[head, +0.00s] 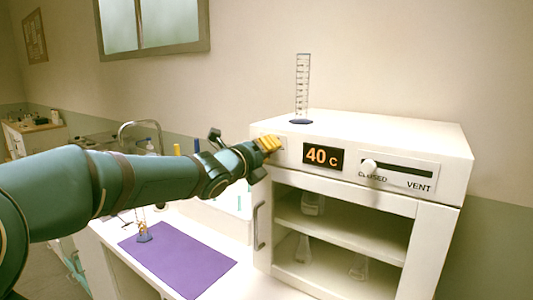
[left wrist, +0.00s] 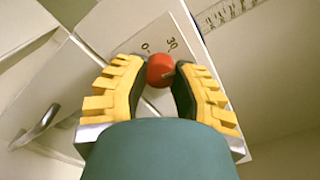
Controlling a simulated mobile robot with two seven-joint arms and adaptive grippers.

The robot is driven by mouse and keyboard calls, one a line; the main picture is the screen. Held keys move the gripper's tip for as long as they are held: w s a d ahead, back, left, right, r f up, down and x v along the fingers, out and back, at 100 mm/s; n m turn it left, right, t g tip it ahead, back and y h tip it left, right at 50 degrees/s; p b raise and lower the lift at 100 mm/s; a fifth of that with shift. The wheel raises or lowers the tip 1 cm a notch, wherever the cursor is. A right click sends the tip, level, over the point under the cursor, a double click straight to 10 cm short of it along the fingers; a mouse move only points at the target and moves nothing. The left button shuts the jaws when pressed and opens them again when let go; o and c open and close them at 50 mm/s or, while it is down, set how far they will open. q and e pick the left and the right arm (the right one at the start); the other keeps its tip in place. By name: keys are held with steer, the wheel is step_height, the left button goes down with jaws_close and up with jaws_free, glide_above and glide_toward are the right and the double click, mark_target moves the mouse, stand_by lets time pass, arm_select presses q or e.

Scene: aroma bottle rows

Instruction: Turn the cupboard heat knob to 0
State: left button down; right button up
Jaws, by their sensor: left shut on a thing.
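The white cupboard (head: 450,148) stands at the right in the head view. Its display (head: 323,156) reads 40 C. The red heat knob (left wrist: 160,70) shows in the left wrist view, with the marks 0 and 30 beside it on the panel. My left gripper (head: 268,144) is at the left end of the cupboard's front panel and hides the knob in the head view. In the left wrist view its yellow fingers (left wrist: 160,78) are on either side of the knob, shut on it. My right gripper is not in view.
A vent slider (head: 369,166) sits at the left end of its slot, by the word CLOSED. A graduated cylinder (head: 302,88) stands on the cupboard. Glassware is on the shelves inside. A purple mat (head: 185,262) lies on the counter, with a small blue-based item on it.

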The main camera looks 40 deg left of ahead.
arm_select(q)
steer(key=n+p, duration=0.2)
steer(key=n, duration=1.7)
steer(key=shift+p, duration=0.4)
steer(key=shift+n, duration=0.4)
steer(key=c, duration=0.7)
jaws_free()
steer(key=shift+s, duration=0.1)
steer(key=s, duration=0.4)
steer(key=s+d, duration=0.1)
steer(key=s, duration=0.6)
steer(key=shift+s+d, duration=0.15)
steer(key=shift+s, duration=0.2)
